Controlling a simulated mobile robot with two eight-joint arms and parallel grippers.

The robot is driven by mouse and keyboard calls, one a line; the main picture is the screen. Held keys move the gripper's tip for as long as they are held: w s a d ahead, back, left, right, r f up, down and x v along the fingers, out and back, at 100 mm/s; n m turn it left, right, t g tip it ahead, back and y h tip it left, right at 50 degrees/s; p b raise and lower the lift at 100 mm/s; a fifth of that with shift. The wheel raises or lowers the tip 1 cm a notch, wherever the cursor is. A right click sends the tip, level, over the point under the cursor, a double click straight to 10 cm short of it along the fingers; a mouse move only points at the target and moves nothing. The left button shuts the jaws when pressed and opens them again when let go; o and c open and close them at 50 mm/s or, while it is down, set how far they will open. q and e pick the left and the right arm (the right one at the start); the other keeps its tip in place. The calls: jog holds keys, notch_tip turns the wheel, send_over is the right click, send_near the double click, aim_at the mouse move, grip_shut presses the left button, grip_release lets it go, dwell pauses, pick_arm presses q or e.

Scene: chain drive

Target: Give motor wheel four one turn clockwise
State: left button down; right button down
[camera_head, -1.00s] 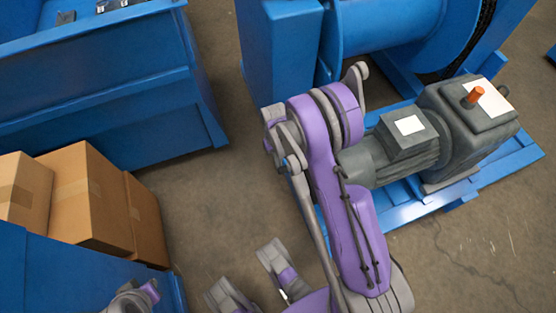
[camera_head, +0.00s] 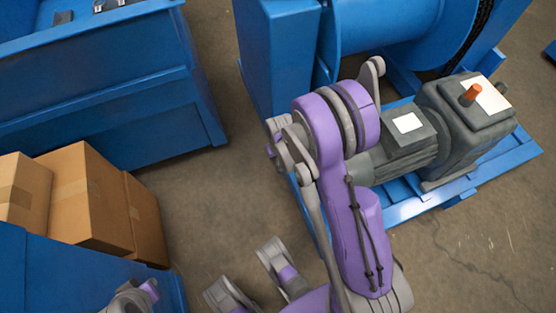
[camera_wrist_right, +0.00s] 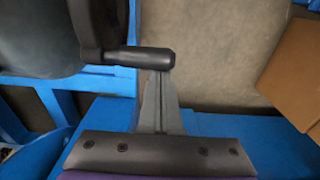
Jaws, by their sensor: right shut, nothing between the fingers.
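A dark motor wheel (camera_wrist_right: 97,25) shows edge-on at the upper left of the right wrist view, with a black crank handle (camera_wrist_right: 142,57) pointing right from it. No number is visible on it. My right gripper (camera_wrist_right: 157,82) is shut and empty, its grey fingertips close to the handle's free end; I cannot tell whether they touch. In the head view the grey motor (camera_head: 402,140) with its gearbox (camera_head: 465,115) sits on a blue frame, and my purple right arm hides the wheel and the right gripper.
A blue drum (camera_head: 385,32) and blue post (camera_head: 280,60) stand behind the motor. Cardboard boxes (camera_head: 88,205) are at left, near a blue bench (camera_head: 110,105). Bare floor (camera_head: 215,195) lies between boxes and arm. A box (camera_wrist_right: 298,75) shows at right in the wrist view.

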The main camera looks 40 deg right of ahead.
jog(key=shift+s+a+r+t+h, duration=0.15)
jog(key=shift+s+r+t, duration=0.1)
jog(key=shift+s+t, duration=0.25)
jog(key=shift+s+a+r+t+h, duration=0.15)
jog(key=shift+s+r+t, duration=0.1)
jog(key=shift+s+t, duration=0.2)
jog(key=shift+s+a+r+b, duration=0.2)
jog(key=shift+s+r, duration=0.05)
jog(key=shift+s, duration=0.4)
jog(key=shift+s+a+r+b, duration=0.2)
jog(key=shift+s, duration=0.45)
jog(key=p+v, duration=0.4)
jog(key=v, duration=0.6)
jog(key=shift+s+r, duration=0.15)
jog(key=shift+r, duration=0.25)
jog(key=shift+a, duration=0.1)
